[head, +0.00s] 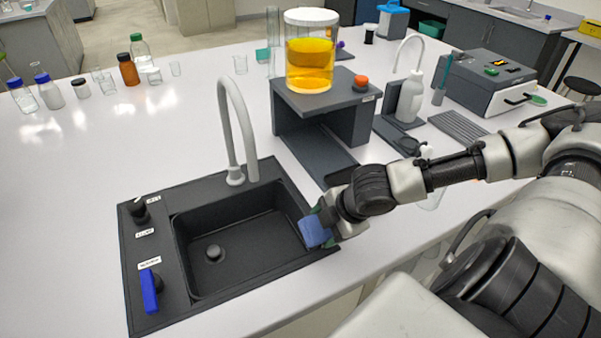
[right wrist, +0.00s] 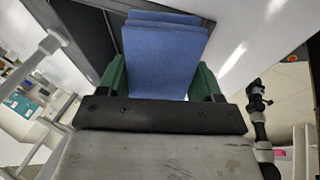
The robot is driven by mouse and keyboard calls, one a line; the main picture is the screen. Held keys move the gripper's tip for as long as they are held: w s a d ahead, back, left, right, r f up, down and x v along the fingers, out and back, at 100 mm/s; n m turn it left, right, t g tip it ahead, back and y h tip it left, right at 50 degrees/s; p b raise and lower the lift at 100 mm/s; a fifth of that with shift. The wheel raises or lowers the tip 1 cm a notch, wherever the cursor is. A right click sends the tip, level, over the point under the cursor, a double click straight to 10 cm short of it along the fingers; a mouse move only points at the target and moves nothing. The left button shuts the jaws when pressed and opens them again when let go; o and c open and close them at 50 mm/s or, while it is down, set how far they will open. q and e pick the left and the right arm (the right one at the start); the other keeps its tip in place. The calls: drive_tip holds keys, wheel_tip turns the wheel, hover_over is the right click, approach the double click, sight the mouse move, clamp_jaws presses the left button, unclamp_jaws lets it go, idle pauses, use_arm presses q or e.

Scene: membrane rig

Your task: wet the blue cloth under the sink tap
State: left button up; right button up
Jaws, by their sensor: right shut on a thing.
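The blue cloth (head: 315,231) is folded and held in my right gripper (head: 326,224), over the right rim of the black sink (head: 226,238). In the right wrist view the cloth (right wrist: 164,55) sits between the green fingers of the gripper (right wrist: 165,78), which are shut on it. The curved grey tap (head: 240,125) stands at the back of the sink, left of the gripper and apart from the cloth. A blue lever (head: 150,290) and a black knob (head: 139,210) are on the sink's left panel. My left gripper is not in view.
A dark stand (head: 322,118) carries a glass vessel of yellow liquid (head: 310,66) behind the sink. A white wash bottle (head: 408,98) and a grey machine (head: 490,82) are to the right. Several bottles (head: 128,70) stand far left. The white bench (head: 70,185) left of the sink is clear.

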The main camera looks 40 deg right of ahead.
sight(311, 221)
drive_tip(key=shift+w, duration=0.25)
drive_tip(key=shift+w+a+f+b, duration=0.15)
drive_tip(key=shift+w+a+b, duration=0.1)
drive_tip(key=shift+w+b, duration=0.3)
drive_tip(key=shift+w+a+f+b, duration=0.15)
drive_tip(key=shift+w+a+b, duration=0.1)
drive_tip(key=shift+w, duration=0.25)
drive_tip(key=shift+w+a+f+b, duration=0.1)
drive_tip(key=shift+w+b, duration=0.15)
drive_tip(key=shift+w, duration=0.25)
drive_tip(key=shift+w+a+f+b, duration=0.15)
drive_tip(key=shift+w+a+b, duration=0.2)
drive_tip(key=shift+w, duration=0.7)
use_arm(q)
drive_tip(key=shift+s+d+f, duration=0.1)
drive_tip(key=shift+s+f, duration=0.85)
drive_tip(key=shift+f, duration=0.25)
use_arm(e)
drive_tip(key=w+a+f, duration=0.1)
drive_tip(key=w+a, duration=0.1)
drive_tip(key=w, duration=0.4)
drive_tip(key=shift+w+a+f, duration=0.2)
drive_tip(key=shift+w+a, duration=0.1)
